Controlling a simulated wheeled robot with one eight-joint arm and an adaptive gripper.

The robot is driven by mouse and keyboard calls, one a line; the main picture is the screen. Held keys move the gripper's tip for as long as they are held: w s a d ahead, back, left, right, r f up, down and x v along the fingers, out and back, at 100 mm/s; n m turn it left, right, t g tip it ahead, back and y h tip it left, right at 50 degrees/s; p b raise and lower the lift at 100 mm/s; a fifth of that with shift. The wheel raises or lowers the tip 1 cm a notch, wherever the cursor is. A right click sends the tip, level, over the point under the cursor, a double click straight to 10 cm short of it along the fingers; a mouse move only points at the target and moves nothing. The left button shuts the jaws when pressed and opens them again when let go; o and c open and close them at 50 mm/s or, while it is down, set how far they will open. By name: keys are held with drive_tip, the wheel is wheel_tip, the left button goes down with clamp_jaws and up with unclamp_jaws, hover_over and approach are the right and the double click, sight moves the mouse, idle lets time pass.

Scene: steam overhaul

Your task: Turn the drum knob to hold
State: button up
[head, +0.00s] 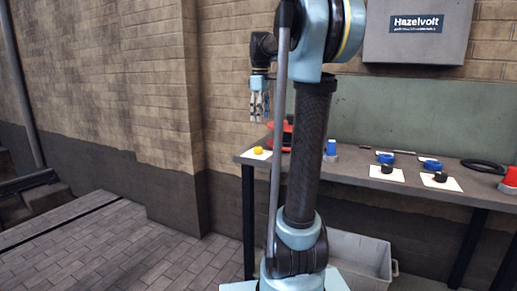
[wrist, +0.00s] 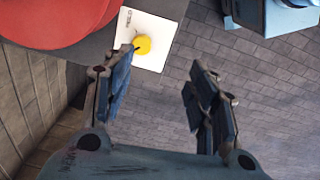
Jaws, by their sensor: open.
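A yellow knob (head: 258,150) sits on a white plate (head: 250,157) at the left end of the bench. In the wrist view the yellow knob (wrist: 142,45) has a small dark mark on its left side, and the white plate (wrist: 155,28) carries small lettering that I cannot read. Two black knobs (head: 387,168) (head: 440,177) sit on white plates farther right. I cannot tell which knob is the drum knob. My gripper (head: 259,117) is open, empty and points down above the bench's left end. In the wrist view the yellow knob lies beyond the fingertips (wrist: 160,72), apart from them.
A large red round object (wrist: 55,18) is close to the yellow knob's plate. The bench (head: 350,172) also holds blue parts, a black ring (head: 484,166) and a red item (head: 510,177). A grey bin (head: 360,254) stands below. The brick wall is close behind; the floor at left is clear.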

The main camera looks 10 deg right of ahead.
drive_tip(key=r+n, duration=0.1)
drive_tip(key=r, duration=0.1)
hover_over(258, 150)
drive_tip(key=w, duration=0.2)
drive_tip(key=f, duration=1.7)
drive_tip(key=shift+d+f, duration=0.2)
drive_tip(key=shift+c, duration=0.4)
drive_tip(key=c, duration=1)
drive_tip(key=shift+d, duration=0.1)
